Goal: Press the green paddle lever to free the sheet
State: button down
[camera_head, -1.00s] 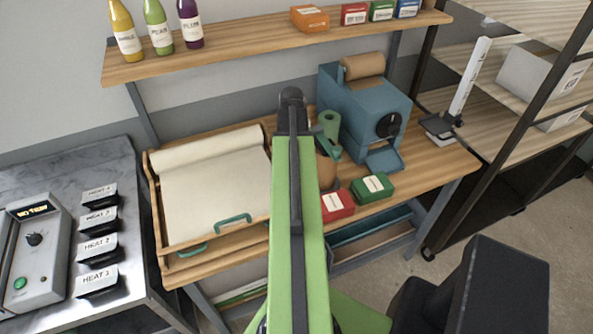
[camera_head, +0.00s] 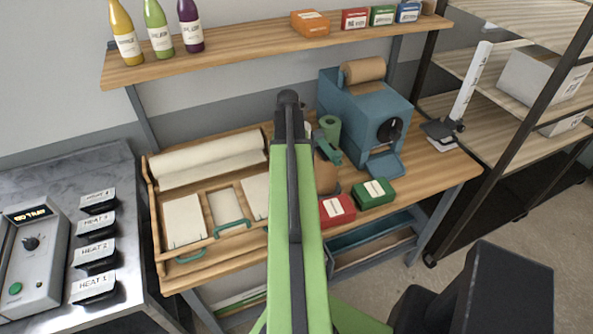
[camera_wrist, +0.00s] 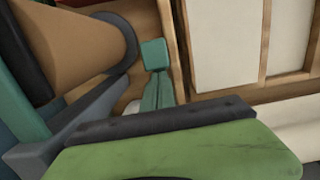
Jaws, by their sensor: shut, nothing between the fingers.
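The green paddle lever (camera_wrist: 154,58) shows in the wrist view, between a brown roll (camera_wrist: 85,45) and the wooden tray's edge. My gripper (camera_wrist: 165,125) is shut and empty, low in the wrist view just below the lever. I cannot tell whether they touch. In the head view my arm hides the gripper. The sheet (camera_head: 205,158) lies as a pale rolled or folded band along the back of the wooden tray (camera_head: 154,215). In front of it, the tray shows separate pale panels divided by wood.
Teal handles (camera_head: 232,225) sit at the tray's front. A blue machine (camera_head: 350,110) stands right of my arm, with a red box (camera_head: 337,210) and a green box (camera_head: 373,193) before it. A control box (camera_head: 35,265) stands on the left counter. A shelf (camera_head: 270,38) runs above.

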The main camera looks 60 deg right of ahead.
jog(key=shift+s, duration=0.1)
notch_tip(320, 180, up, 17)
jog(key=w+d+p, duration=0.1)
jog(key=p, duration=1.6)
jog(key=shift+w+r, duration=0.2)
jog(key=shift+w, duration=0.1)
